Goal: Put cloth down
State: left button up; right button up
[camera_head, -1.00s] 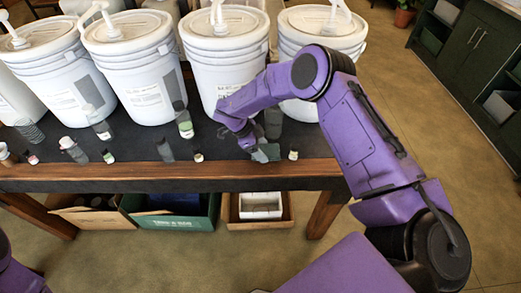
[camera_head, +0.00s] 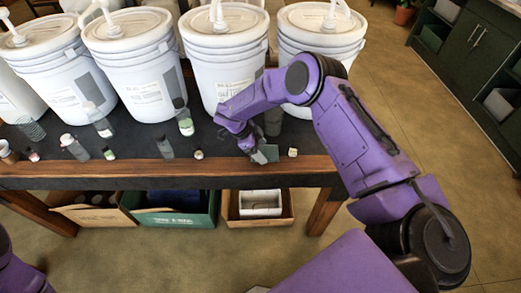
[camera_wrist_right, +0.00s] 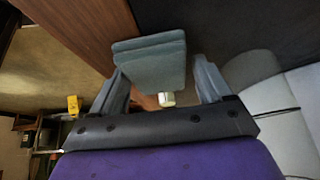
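A folded grey-green cloth (camera_wrist_right: 150,60) lies at the front edge of the dark tabletop, over the wooden edge in the right wrist view. It also shows in the head view (camera_head: 267,153), partly behind my gripper. My right gripper (camera_wrist_right: 162,88) has its fingers spread on either side of the cloth. A clear gap shows between the cloth and the finger on the right; the left finger is close to the cloth's other side. In the head view, my right gripper (camera_head: 258,152) is low at the table's front edge. My left gripper is out of view.
White pump buckets (camera_head: 228,60) stand in a row along the back of the table (camera_head: 130,178). Several small bottles stand in front of them; one small white-capped bottle (camera_head: 292,152) is just right of the cloth. Boxes (camera_head: 172,208) sit below the table.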

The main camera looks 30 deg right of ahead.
jog(key=shift+s+a+f, duration=0.25)
jog(key=shift+s+f, duration=0.3)
jog(key=shift+f, duration=0.05)
jog(key=shift+r+p, duration=0.45)
jog(key=shift+w+a+r, duration=0.1)
jog(key=shift+w+r, duration=0.15)
jog(key=shift+w, duration=0.05)
jog(key=b+v, duration=0.3)
jog(key=v, duration=0.8)
jog(key=shift+w+r, duration=0.3)
jog(key=shift+r, duration=0.15)
